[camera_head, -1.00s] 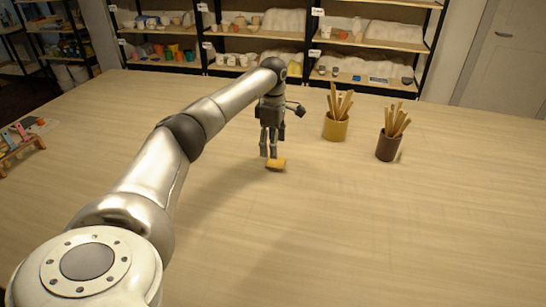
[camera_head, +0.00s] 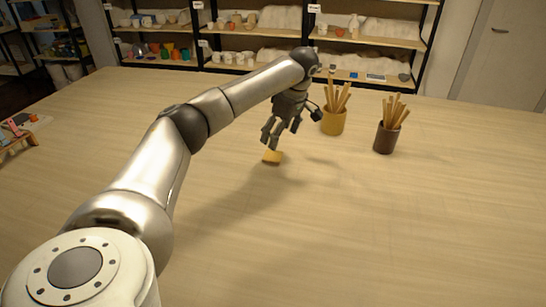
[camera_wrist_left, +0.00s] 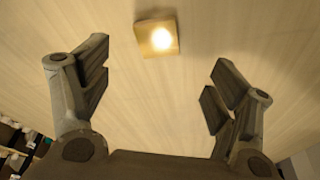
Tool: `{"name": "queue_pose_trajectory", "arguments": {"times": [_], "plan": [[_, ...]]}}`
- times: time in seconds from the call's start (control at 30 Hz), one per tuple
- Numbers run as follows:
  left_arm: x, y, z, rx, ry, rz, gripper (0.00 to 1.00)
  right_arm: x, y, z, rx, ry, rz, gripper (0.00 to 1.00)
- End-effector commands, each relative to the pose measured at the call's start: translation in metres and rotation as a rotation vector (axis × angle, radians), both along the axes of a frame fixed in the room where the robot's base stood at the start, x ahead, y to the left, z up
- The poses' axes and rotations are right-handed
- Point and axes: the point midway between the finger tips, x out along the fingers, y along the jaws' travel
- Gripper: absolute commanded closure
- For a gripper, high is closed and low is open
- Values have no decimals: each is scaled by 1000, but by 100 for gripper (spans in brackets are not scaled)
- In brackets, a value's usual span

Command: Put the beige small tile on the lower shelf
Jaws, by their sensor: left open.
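The small tile (camera_head: 272,157), yellowish beige, lies flat on the table (camera_head: 330,230). My left gripper (camera_head: 269,146) is just above it in the head view, with its fingers pointing down and tilted. In the left wrist view the tile (camera_wrist_left: 157,37) is at the top centre, beyond the fingertips. The left gripper (camera_wrist_left: 155,78) is open there, with nothing between its fingers. Shelving (camera_head: 255,60) stands behind the table; its lower boards are partly hidden by the table edge and my arm. My right gripper is not in view.
A yellow pot with wooden sticks (camera_head: 333,121) stands close to the right of my left gripper. A dark brown pot with sticks (camera_head: 385,138) is farther right. A small wooden rack (camera_head: 15,140) is at the left edge. The table front is clear.

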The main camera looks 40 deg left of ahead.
Motion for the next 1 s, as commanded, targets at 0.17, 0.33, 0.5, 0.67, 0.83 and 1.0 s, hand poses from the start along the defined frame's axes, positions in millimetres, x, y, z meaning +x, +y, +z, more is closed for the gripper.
{"name": "queue_pose_trajectory", "arguments": {"times": [0.17,0.33,0.5,0.67,0.83,1.0], "plan": [[-1,7,-24,-2,1,2,19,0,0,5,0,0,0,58],[-1,10,-35,-2,2,3,19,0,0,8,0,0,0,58],[0,16,-58,-3,5,4,19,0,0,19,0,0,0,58],[0,21,-77,-2,2,4,19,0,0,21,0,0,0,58],[1,22,-81,-3,-2,3,19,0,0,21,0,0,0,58],[1,22,-81,-3,-1,2,26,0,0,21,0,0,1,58]]}}
